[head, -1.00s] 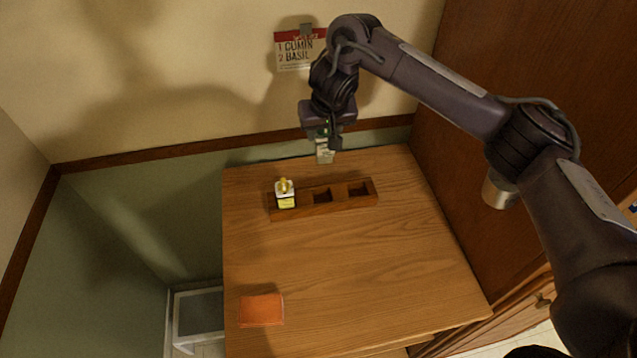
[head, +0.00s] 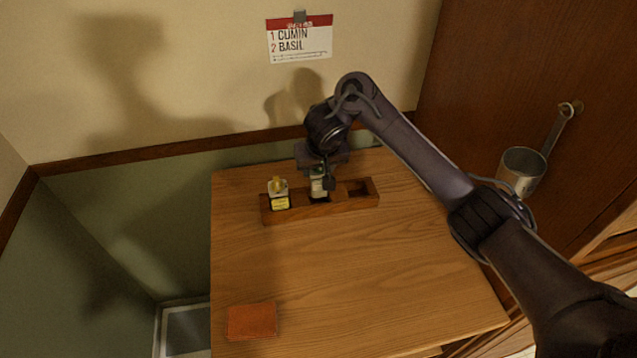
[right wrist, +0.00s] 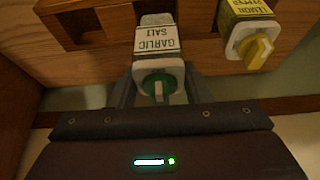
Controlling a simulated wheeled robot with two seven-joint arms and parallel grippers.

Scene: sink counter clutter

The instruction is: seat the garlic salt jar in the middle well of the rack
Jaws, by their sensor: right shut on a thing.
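The garlic salt jar (right wrist: 157,50) has a pale label and a green cap with a white knob. It is upright at the middle well of the wooden rack (head: 335,208). In the head view the jar (head: 318,188) stands with its lower part at the well; whether it rests on the well's floor cannot be told. My right gripper (head: 321,178) is shut on the jar near its cap, and its fingers also show in the right wrist view (right wrist: 158,92). My left gripper is not in view.
A lemon pepper jar (right wrist: 248,30) with a yellow cap fills the rack's left well, as the head view also shows (head: 279,195). The right well (head: 360,188) is empty. An orange square (head: 251,321) lies at the front left. A metal cup (head: 521,171) hangs at right. The table's middle is clear.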

